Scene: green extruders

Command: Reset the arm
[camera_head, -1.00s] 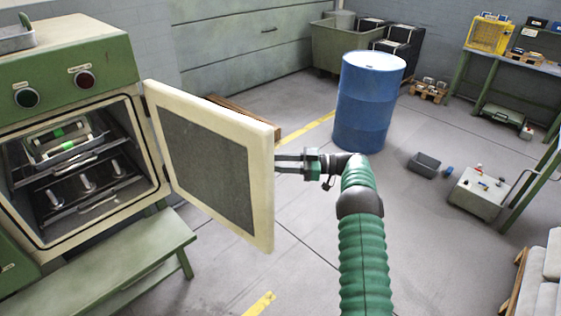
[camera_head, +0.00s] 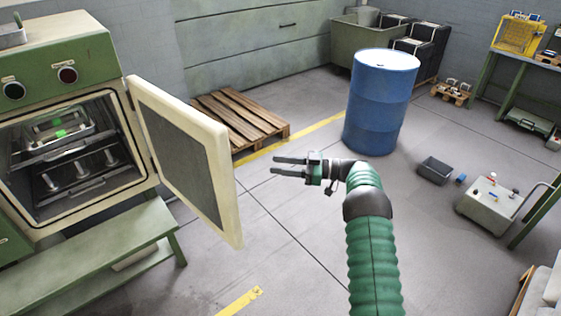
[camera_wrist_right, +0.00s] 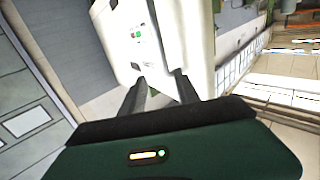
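My right gripper (camera_head: 290,166) is in the middle of the head view, at the end of my green arm. Its two dark fingers point left and stand apart with nothing between them. In the right wrist view the fingers (camera_wrist_right: 160,88) are also apart, in front of a pale machine surface (camera_wrist_right: 150,40). The open oven door (camera_head: 185,150) is left of the gripper, with a clear gap between them in the head view. My left gripper is not in view.
The oven (camera_head: 60,60) holds a tray with green-marked parts (camera_head: 58,130) on its upper rack. A blue drum (camera_head: 380,100) stands behind my right arm. A wooden pallet (camera_head: 240,118) lies behind the door. A grey bin (camera_head: 435,170) and a pale box (camera_head: 492,200) are on the floor at right.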

